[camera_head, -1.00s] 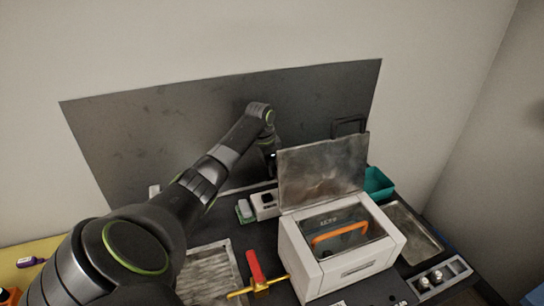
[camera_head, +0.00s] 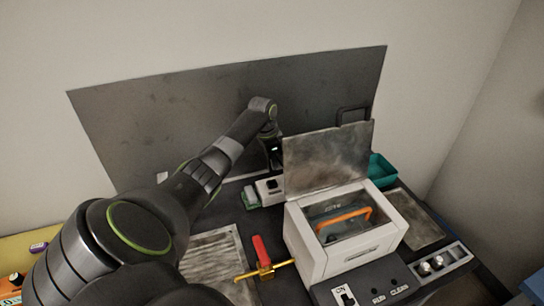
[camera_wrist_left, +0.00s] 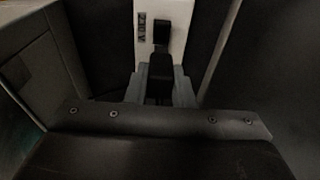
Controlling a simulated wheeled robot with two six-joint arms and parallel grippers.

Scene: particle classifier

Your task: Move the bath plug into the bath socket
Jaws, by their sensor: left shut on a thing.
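My left gripper (camera_head: 277,163) reaches down at the back of the table, beside the bath's raised lid; its tips are hard to make out in the head view. In the left wrist view the gripper (camera_wrist_left: 162,92) is shut on the black bath plug (camera_wrist_left: 161,68). The plug points at the dark opening on a white labelled block, the bath socket (camera_wrist_left: 147,55). The socket also shows in the head view (camera_head: 262,193), just below the gripper. I cannot tell whether the plug touches it or is inside. My right gripper is out of view.
The white bath box (camera_head: 310,255) stands right of the gripper, its metal lid (camera_head: 328,160) open and an orange handle inside. A red-handled brass valve (camera_head: 262,255) and a grey tray (camera_head: 241,238) lie in front. A teal bin (camera_head: 382,170) is behind right.

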